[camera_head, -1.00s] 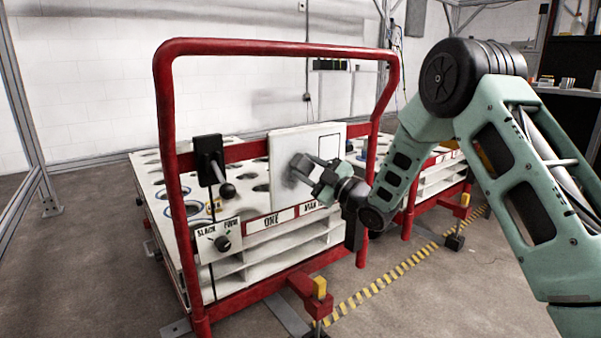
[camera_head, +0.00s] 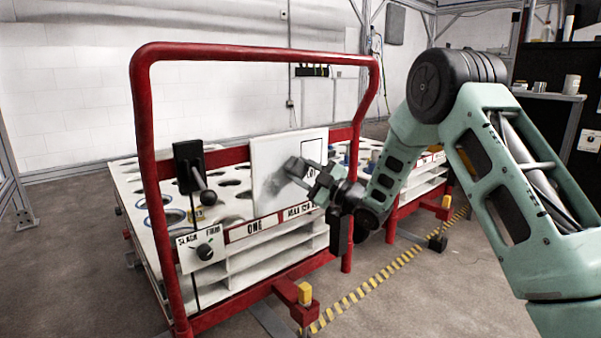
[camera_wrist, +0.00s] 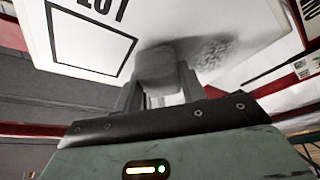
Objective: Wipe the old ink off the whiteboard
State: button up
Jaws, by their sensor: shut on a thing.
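The whiteboard (camera_head: 265,150) is a white panel fixed upright on the red frame. A grey smudge of ink (camera_head: 272,184) shows on its lower left part in the head view. A dark speckled ink patch (camera_wrist: 212,48) lies right of the held block there. My gripper (camera_head: 308,171) is at the board's face, shut on a grey block-like eraser (camera_wrist: 157,68). The eraser is at the board's surface; I cannot tell whether it presses on it. Its far face is hidden.
The red tube frame (camera_head: 143,150) surrounds the board. A black lever (camera_head: 190,160) and a SLACK/FIRM knob (camera_head: 204,251) stand left of it. A white rack with round holes (camera_head: 140,190) lies behind. Yellow-black floor tape (camera_head: 385,275) runs at right.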

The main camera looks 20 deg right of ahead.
aim_at(298, 167)
jog(key=shift+s+d+b, duration=0.15)
jog(key=shift+s+d, duration=0.15)
jog(key=shift+s, duration=0.6)
jog(key=shift+s+d+b, duration=0.15)
jog(key=shift+s+d, duration=0.1)
jog(key=shift+s, duration=0.6)
jog(key=shift+s+d+b, duration=0.15)
jog(key=shift+s+d, duration=0.15)
jog(key=shift+s, duration=0.6)
jog(key=shift+s+d+b, duration=0.25)
jog(key=shift+s, duration=0.5)
jog(key=shift+s+d+b, duration=0.2)
jog(key=shift+s+d, duration=0.05)
jog(key=shift+s, duration=0.45)
